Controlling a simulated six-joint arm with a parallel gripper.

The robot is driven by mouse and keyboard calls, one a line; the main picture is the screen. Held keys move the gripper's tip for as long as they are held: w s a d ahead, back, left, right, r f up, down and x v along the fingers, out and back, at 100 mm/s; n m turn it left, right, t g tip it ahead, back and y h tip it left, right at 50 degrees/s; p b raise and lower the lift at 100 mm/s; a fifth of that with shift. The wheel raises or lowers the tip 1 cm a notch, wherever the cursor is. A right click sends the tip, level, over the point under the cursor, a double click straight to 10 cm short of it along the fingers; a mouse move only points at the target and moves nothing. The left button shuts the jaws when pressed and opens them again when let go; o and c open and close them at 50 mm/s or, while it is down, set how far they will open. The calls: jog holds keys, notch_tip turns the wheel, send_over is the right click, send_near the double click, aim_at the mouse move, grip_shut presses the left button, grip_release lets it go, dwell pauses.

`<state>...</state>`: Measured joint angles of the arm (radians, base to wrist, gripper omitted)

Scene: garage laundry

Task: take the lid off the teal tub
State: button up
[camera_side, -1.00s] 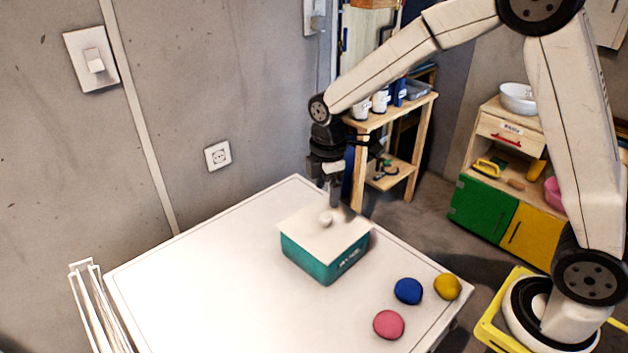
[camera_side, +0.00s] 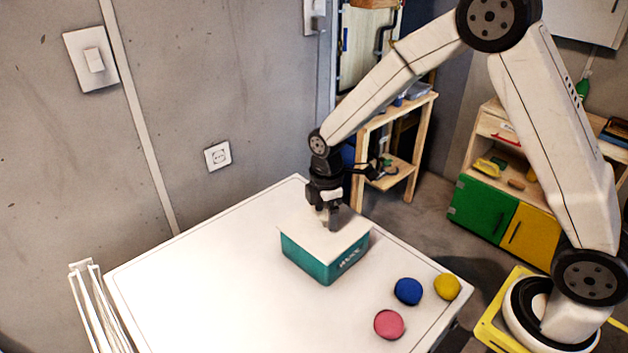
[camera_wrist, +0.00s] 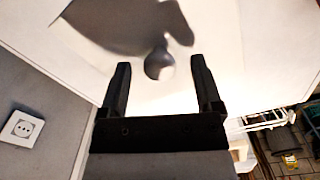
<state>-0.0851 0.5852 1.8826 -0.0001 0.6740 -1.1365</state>
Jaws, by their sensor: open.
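The teal tub (camera_side: 309,258) stands on the white table with its pale lid (camera_side: 299,234) lying flat on top. The lid also fills much of the upper part of the wrist view (camera_wrist: 230,40). Whether the fingers touch the lid cannot be told.
Blue (camera_side: 408,291), yellow (camera_side: 447,287) and pink (camera_side: 389,324) round pieces lie on the table (camera_side: 200,290) right of and in front of the tub. A white rack (camera_side: 88,300) stands at the left edge. The table's left part is clear.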

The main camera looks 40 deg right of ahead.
jog(key=shift+f, duration=0.55)
grip_shut()
jog(key=shift+r, duration=0.1)
